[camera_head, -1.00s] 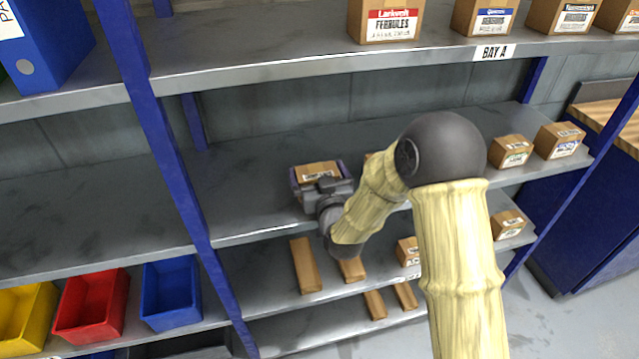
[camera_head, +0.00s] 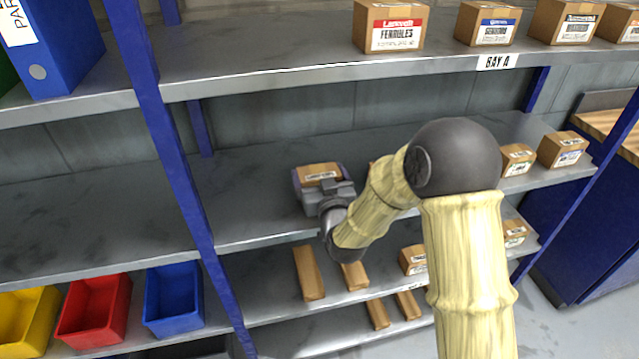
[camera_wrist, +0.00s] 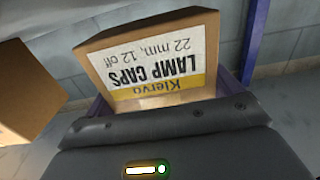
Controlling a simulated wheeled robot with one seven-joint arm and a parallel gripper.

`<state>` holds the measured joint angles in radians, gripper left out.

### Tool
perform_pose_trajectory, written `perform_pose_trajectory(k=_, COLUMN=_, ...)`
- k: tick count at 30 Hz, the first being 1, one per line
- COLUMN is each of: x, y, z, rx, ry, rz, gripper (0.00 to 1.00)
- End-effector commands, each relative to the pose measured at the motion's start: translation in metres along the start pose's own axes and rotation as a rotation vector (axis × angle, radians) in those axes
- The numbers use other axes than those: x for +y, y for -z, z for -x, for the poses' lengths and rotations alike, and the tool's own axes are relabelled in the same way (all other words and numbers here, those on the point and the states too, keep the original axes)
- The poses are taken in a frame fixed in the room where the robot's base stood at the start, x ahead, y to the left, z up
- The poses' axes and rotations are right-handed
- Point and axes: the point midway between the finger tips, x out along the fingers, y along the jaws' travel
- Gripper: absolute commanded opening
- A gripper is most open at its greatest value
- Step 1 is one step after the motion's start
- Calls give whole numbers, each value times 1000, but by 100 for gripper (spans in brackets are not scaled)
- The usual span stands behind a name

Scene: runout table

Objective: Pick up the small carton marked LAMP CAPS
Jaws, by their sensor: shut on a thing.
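The small carton marked LAMP CAPS (camera_wrist: 155,62) fills the middle of the wrist view, its white and yellow label upside down there. In the head view the same carton (camera_head: 318,171) is at the middle shelf. My gripper (camera_head: 321,182) is shut on it, with purple finger parts at its sides. In the wrist view a purple finger part shows beside the carton's right edge. The carton's underside is hidden, so any gap to the shelf cannot be seen.
A plain-sided carton (camera_wrist: 22,92) is close at the left in the wrist view. Cartons (camera_head: 562,149) stand at the right end of the middle shelf (camera_head: 255,226). The upper shelf edge (camera_head: 300,75) runs above. A blue post (camera_head: 170,150) is at left; bare shelf lies beyond it.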

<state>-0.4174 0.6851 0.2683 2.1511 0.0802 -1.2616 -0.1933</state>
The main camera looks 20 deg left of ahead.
Motion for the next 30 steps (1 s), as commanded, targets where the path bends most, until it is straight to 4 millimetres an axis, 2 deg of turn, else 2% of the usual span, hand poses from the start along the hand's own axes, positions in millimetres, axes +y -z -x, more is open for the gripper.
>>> perform_pose_trajectory(k=6, x=0, y=43, z=0, rx=8, ry=0, rz=0, gripper=66)
perform_pose_trajectory(k=12, x=0, y=73, z=0, rx=5, ry=-1, rz=0, gripper=66)
perform_pose_trajectory(k=17, x=0, y=80, z=0, rx=2, ry=0, rz=0, gripper=66)
perform_pose_trajectory(k=30, x=0, y=80, z=0, rx=1, ry=0, rz=0, gripper=66)
